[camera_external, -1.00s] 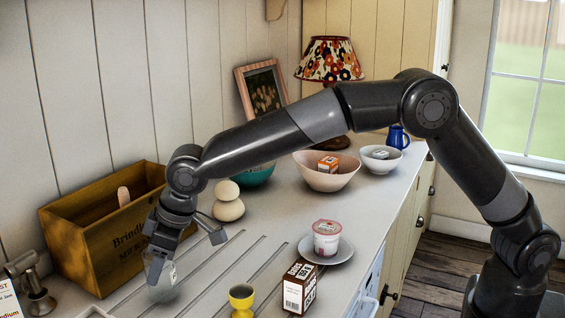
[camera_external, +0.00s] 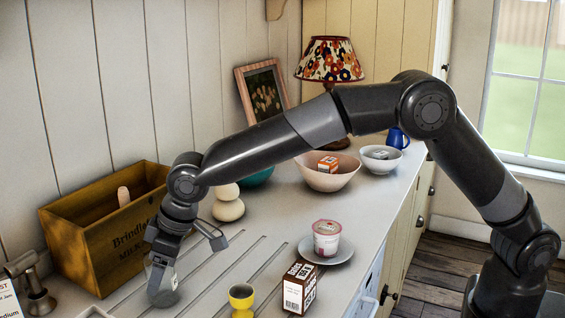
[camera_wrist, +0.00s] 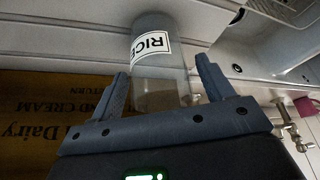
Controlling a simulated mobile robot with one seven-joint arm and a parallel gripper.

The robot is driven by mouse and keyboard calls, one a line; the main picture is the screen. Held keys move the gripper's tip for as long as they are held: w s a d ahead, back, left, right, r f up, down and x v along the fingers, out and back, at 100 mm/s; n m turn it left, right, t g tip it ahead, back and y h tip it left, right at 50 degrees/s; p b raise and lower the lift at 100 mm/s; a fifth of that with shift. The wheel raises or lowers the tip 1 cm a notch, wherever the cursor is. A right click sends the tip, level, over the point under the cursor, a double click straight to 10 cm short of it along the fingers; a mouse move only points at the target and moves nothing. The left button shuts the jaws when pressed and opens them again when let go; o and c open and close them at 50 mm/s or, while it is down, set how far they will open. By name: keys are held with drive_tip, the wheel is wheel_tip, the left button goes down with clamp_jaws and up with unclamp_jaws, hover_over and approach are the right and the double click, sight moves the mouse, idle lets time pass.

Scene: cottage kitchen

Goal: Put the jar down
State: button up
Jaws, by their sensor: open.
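The jar (camera_wrist: 160,85) is clear glass with a white label reading RICE; it also shows low at the left in the external view (camera_external: 163,293). It appears to stand on the grooved white counter (camera_external: 215,272), in front of the wooden crate. My gripper (camera_wrist: 163,72) is open, with one finger on each side of the jar in the wrist view. In the external view my gripper (camera_external: 164,274) points down over the jar and hides part of it. I cannot tell whether a finger still touches the glass.
The wooden crate (camera_external: 120,245) stands close behind my gripper, and a metal tap (camera_external: 38,300) is at the left. A yellow egg cup (camera_external: 241,298), a brown-and-white box (camera_external: 300,288) and a saucer (camera_external: 340,252) with a tub (camera_external: 326,238) are to the right.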

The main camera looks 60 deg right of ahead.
drive_tip(key=v, duration=1.2)
drive_tip(key=shift+r, duration=0.2)
drive_tip(key=s+d+r+m, duration=0.1)
drive_tip(key=s+d+r, duration=0.2)
drive_tip(key=s+d, duration=0.35)
drive_tip(key=s+d+r+m+t+h, duration=0.1)
drive_tip(key=s+d+r, duration=0.25)
drive_tip(key=d, duration=0.65)
drive_tip(key=s+d+r+m, duration=0.1)
drive_tip(key=s+d+r, duration=0.1)
drive_tip(key=s+d, duration=0.45)
drive_tip(key=s+d+f+m, duration=0.1)
drive_tip(key=s+d+f, duration=0.2)
drive_tip(key=s+d, duration=0.4)
drive_tip(key=s+d+f+m+h, duration=0.1)
drive_tip(key=s+d+f+m, duration=0.1)
drive_tip(key=s+d, duration=0.5)
drive_tip(key=s+f, duration=0.1)
drive_tip(key=s, duration=0.5)
drive_tip(key=shift+f+t, duration=0.3)
drive_tip(key=shift+f, duration=0.1)
drive_tip(key=shift+d, duration=0.1)
